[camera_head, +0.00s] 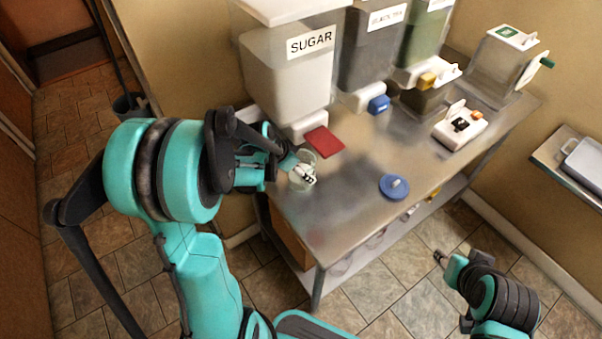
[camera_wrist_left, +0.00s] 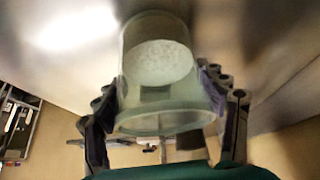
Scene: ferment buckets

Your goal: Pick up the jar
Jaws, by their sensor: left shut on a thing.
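The jar (camera_wrist_left: 158,62) is clear glass with white granular contents. In the left wrist view it sits between the two dark fingers of my left gripper (camera_wrist_left: 157,92), which touch it on both sides. In the head view the jar (camera_head: 311,157) is at the left part of the steel table, under the SUGAR dispenser's front, and is partly hidden by my left gripper (camera_head: 301,172). I cannot tell whether the jar touches the tabletop. My right gripper (camera_head: 440,258) is at the lower right, beyond the table's front edge; it is too small to tell its opening.
The SUGAR dispenser (camera_head: 290,75) and other bins stand along the back of the steel table (camera_head: 360,220). A red square (camera_head: 324,142) lies beside the jar. A blue lid (camera_head: 395,187) lies near the front edge. A white scale-like device (camera_head: 460,128) stands farther right.

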